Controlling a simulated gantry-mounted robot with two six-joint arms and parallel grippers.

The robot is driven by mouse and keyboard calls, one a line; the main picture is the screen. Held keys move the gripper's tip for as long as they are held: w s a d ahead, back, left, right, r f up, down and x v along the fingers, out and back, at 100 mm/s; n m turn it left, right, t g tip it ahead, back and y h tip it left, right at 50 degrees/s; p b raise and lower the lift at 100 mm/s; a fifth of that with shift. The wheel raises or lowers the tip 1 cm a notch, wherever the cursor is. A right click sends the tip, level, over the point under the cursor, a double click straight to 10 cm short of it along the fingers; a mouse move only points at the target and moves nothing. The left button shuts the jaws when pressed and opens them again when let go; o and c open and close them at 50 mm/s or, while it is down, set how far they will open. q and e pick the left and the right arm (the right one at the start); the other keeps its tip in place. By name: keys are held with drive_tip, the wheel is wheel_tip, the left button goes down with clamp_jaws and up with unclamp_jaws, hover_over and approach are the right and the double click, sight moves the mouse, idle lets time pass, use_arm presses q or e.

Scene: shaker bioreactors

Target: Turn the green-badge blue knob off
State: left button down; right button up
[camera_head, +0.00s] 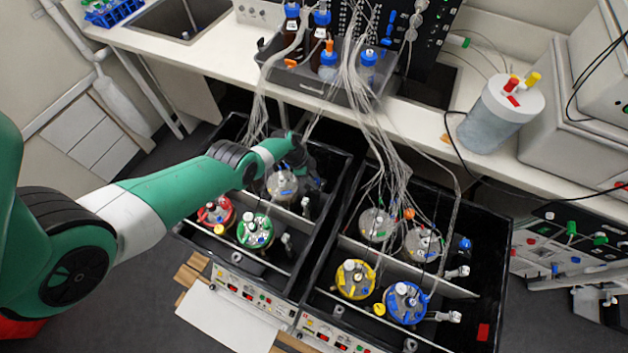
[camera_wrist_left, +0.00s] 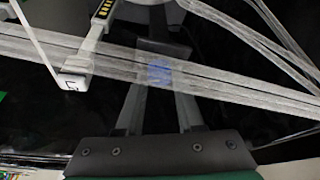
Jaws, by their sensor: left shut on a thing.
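My left arm reaches into the left black shaker box in the head view, and its dark gripper (camera_head: 304,165) is at the back of that box, beside a grey-lidded vessel (camera_head: 282,185). In the left wrist view the two fingers of my left gripper (camera_wrist_left: 158,85) point away from the camera and are shut on a small blue thing, the blue knob (camera_wrist_left: 158,72). It shows only as a blurred blue patch, partly covered by pale tubes. A green patch (camera_wrist_left: 2,97) shows at the left edge; I cannot tell whether it is the badge. The knob is hidden in the head view. My right gripper is not in view.
Pale tube bundles (camera_head: 375,130) hang from the bench tray into both boxes. The left box (camera_head: 318,243) also holds red- and green-lidded vessels. The right box (camera_head: 495,255) holds several more, including yellow and blue lids. A white canister (camera_head: 490,118) stands on the bench.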

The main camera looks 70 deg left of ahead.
use_arm(q)
drive_tip(key=shift+f+m+b, duration=0.1)
drive_tip(key=shift+m+b, duration=0.25)
drive_tip(key=shift+m, duration=0.15)
drive_tip(key=c, duration=0.5)
unclamp_jaws()
drive_tip(key=shift+c, duration=0.2)
drive_tip(key=p+v, duration=1.1)
drive_tip(key=shift+a+r+p, duration=0.2)
drive_tip(key=shift+r+p, duration=0.1)
drive_tip(key=shift+r, duration=0.1)
